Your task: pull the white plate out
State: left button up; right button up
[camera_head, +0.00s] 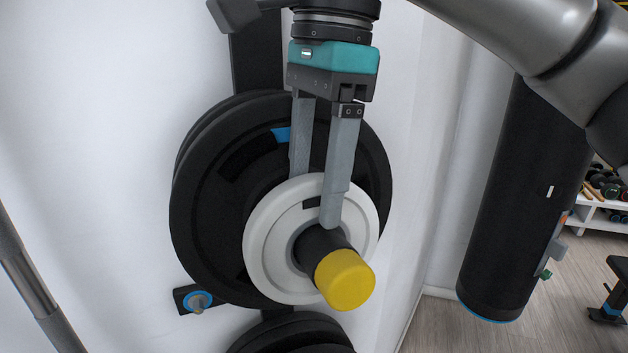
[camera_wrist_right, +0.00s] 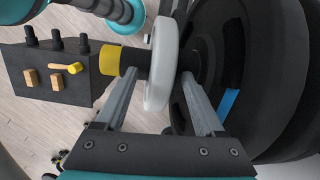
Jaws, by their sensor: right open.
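The white plate (camera_head: 268,245) hangs on a dark wall peg that ends in a yellow cap (camera_head: 345,280), in front of a larger black plate (camera_head: 205,215). My right gripper (camera_head: 314,203) reaches down from above and is open. Its fingers straddle the upper rim of the white plate: one in front near the peg, one behind, its tip hidden by the plate. The right wrist view shows the white plate (camera_wrist_right: 160,70) between the two fingers, with gaps visible beside it. Whether either fingertip touches it I cannot tell. My left gripper is not in view.
More black plates (camera_head: 290,335) hang below. A small blue-ringed peg (camera_head: 198,301) sticks out at the lower left. A metal bar (camera_head: 35,290) stands at the left edge. A black punching bag (camera_head: 520,200) hangs at the right. Room is free in front of the yellow cap.

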grip_shut()
dwell(0.7)
dwell(0.7)
dwell(0.5)
dwell(3.0)
